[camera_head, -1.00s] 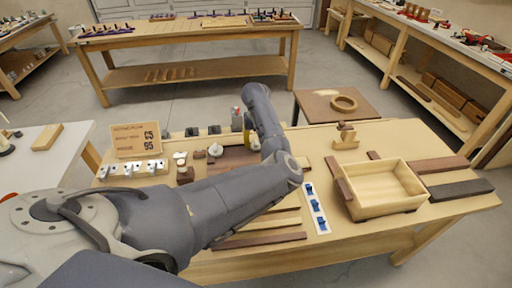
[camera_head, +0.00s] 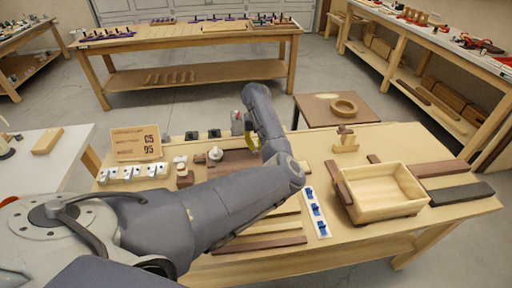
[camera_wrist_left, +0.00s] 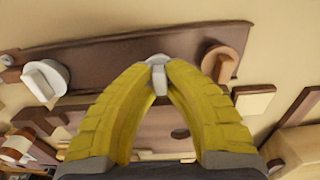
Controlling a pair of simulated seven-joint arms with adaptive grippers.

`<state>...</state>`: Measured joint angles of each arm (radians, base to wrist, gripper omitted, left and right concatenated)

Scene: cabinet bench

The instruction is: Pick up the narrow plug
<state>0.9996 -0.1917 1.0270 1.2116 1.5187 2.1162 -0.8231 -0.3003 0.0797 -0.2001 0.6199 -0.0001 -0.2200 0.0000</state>
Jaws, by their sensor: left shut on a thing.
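My left gripper (camera_wrist_left: 158,82) has two yellow fingers, drawn together at the tips in the left wrist view. They are shut on a small pale grey-white plug (camera_wrist_left: 159,74) with a narrow upright grip, in front of a dark brown board (camera_wrist_left: 130,50). In the head view only a bit of the yellow fingers of my left gripper (camera_head: 252,143) shows, past the end of my arm. The plug is not clear there. I cannot tell whether the plug is clear of the surface below. My right gripper is in neither view.
A white round knob (camera_wrist_left: 45,80) and a brown round knob (camera_wrist_left: 220,62) sit on either side of the held plug. On the bench, an open wooden box (camera_head: 385,208) and a white strip with blue parts (camera_head: 316,212) lie right of my arm. A sign (camera_head: 136,143) stands left.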

